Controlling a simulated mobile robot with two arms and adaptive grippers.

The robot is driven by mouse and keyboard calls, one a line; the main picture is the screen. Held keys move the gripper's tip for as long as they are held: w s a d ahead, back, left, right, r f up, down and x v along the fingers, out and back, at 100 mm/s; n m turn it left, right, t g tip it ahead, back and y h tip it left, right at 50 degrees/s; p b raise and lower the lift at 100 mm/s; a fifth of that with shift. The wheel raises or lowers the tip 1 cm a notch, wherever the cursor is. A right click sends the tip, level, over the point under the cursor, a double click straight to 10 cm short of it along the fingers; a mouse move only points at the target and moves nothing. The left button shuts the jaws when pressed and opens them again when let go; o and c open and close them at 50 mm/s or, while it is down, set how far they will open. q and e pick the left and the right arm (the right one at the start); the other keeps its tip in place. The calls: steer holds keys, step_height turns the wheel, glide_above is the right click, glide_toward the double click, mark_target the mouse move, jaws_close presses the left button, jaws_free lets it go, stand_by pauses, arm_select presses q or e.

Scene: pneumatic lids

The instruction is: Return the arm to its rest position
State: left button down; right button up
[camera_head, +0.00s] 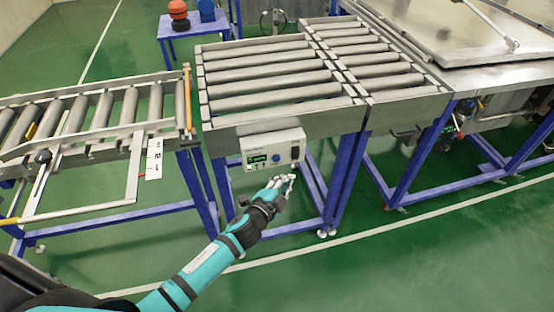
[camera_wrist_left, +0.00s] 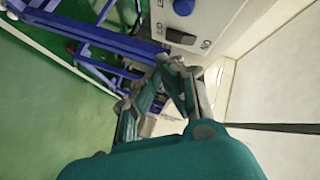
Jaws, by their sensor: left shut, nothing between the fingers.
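My left arm, teal and black, reaches up from the bottom left in the head view. Its gripper (camera_head: 283,181) is shut and empty, just below and in front of a white control box (camera_head: 273,149). The box has a small green display, a blue knob and a dark switch, and is mounted on the front of the roller conveyor. In the left wrist view the gripper (camera_wrist_left: 163,75) is close to the box's panel (camera_wrist_left: 205,20), where the blue knob (camera_wrist_left: 184,6) shows. I cannot tell whether the fingers touch the box. My right gripper is not in view.
A roller conveyor (camera_head: 270,122) on blue legs stands ahead. A side conveyor (camera_head: 80,140) with an S-M-L label plate (camera_head: 154,158) is at left. A steel-topped machine (camera_head: 470,80) is at right. A blue table (camera_head: 190,30) is behind. Green floor (camera_head: 400,260) is clear in front.

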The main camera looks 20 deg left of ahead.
arm_select(q)
steer(key=shift+f, duration=0.1)
stand_by(0.7)
steer(key=s+a+f+n+g+y, duration=0.1)
steer(key=s+a+f+n+g, duration=0.1)
steer(key=s+f, duration=0.6)
steer(key=s+a+f+n+g, duration=0.25)
steer(key=s+f, duration=0.25)
steer(key=f, duration=0.6)
steer(key=s+a+f+n+g+y, duration=0.1)
steer(key=s+a+f+n+g, duration=0.15)
steer(key=s+f, duration=0.55)
steer(key=s+f+n+g, duration=0.1)
steer(key=s+f, duration=0.3)
steer(key=s, duration=0.5)
steer(key=s+f+n+g, duration=0.1)
steer(key=s+f+g, duration=0.2)
steer(key=s, duration=0.6)
steer(key=s+f+n+g, duration=0.2)
steer(key=s+f+g, duration=0.1)
steer(key=s+f, duration=0.4)
steer(key=s, duration=0.3)
steer(key=shift+a+f+y, duration=0.2)
steer(key=shift+a+y, duration=0.1)
steer(key=shift+a, duration=0.05)
steer(key=shift+s, duration=0.1)
